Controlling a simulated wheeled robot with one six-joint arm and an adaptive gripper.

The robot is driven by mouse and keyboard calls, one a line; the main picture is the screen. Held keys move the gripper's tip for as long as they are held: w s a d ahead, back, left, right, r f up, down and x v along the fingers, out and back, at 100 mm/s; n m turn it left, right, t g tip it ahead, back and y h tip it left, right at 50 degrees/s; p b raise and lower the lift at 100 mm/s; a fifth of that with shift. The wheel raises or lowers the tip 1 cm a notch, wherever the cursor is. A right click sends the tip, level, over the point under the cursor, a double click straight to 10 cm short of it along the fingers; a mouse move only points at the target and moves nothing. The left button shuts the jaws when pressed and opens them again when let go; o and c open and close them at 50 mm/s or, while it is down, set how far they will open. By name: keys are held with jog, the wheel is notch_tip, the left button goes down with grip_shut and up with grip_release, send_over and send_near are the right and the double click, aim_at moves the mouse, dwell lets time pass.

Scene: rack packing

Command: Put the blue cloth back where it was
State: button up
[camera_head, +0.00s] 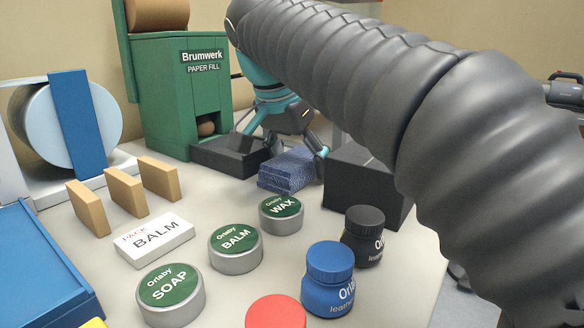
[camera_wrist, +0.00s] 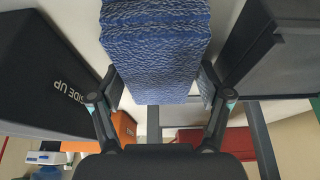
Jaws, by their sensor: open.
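The blue cloth (camera_head: 287,170), a folded, stacked bundle, lies on the table between a low black tray and a black box in the head view. It fills the upper middle of the wrist view (camera_wrist: 157,50). My gripper (camera_head: 285,148) is over the far end of the cloth, pointing down. In the wrist view my gripper (camera_wrist: 160,88) is open, with one finger on each side of the cloth. Whether the pads touch the cloth, I cannot tell. The cloth's far end is partly hidden behind the gripper.
The black box (camera_head: 365,190) stands close right of the cloth, the low black tray (camera_head: 222,155) close left, before the green paper-fill machine (camera_head: 178,90). Tins, including WAX (camera_head: 281,213), and jars, blue (camera_head: 328,280) and black (camera_head: 363,235), stand in front. My arm crosses the upper right.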

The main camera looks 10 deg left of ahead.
jog(key=c, duration=1)
jog(key=shift+c, duration=0.2)
